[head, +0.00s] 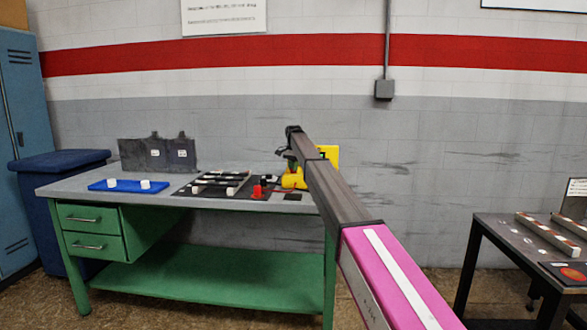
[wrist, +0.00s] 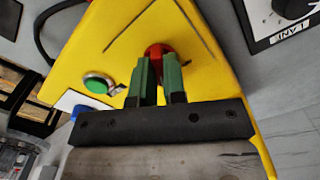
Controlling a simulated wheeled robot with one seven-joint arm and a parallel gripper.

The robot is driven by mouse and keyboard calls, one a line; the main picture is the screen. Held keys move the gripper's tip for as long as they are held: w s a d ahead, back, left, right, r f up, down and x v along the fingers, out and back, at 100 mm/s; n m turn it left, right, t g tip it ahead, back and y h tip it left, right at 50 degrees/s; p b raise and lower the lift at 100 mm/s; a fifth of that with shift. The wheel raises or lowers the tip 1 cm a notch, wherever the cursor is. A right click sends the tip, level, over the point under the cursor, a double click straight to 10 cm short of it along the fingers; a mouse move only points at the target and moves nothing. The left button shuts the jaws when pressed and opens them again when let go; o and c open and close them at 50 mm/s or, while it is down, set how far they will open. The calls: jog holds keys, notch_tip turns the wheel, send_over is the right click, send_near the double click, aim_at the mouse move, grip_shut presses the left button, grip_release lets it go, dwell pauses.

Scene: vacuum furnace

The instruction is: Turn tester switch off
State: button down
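In the wrist view, the yellow tester (wrist: 215,85) fills most of the picture. A red knob (wrist: 156,48) on its face shows between and behind the fingertips of my gripper (wrist: 157,66). The green fingers stand a narrow gap apart; whether they press on the knob is hidden. A round green button (wrist: 98,84) with a silver rim and a small metal lever sit left of the fingers. In the head view, yellow parts of the tester (head: 328,153) show at the bench's right end, partly behind my arm.
The green bench (head: 215,278) holds a blue mat (head: 128,186), a dark board with pale bars and a red item (head: 257,190). A dark box labelled INV 1 (wrist: 287,40) is close at right in the wrist view. A black-legged table (head: 490,235) stands at right.

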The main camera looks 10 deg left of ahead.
jog(key=shift+n, duration=0.3)
jog(key=n, duration=1.1)
jog(key=shift+r, duration=0.1)
jog(key=shift+n, duration=0.3)
dwell(0.4)
jog(key=c, duration=1.2)
grip_release()
notch_tip(320, 180, up, 11)
jog(key=shift+f, duration=0.15)
